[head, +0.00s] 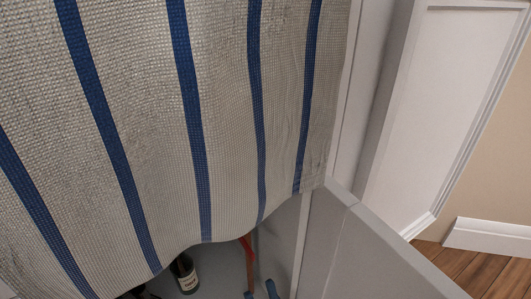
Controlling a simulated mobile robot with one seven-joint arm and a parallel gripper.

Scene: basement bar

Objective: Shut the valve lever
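No valve lever can be made out for certain. A thin red piece (248,262) shows below the hem of a striped cloth, and its upper end is hidden by the cloth. I cannot tell whether it is the lever. Two blue rounded ends, one of them (271,289) clearer, show at the bottom edge near the red piece; what they belong to is cut off. My gripper is not recognisable in this view.
The grey cloth (225,120) with blue stripes hangs across most of the view. A dark bottle (186,273) stands partly behind its hem. A grey panel (365,255) stands at the lower right. Wooden floor (480,268) shows at the far right, beside white panelling (450,90).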

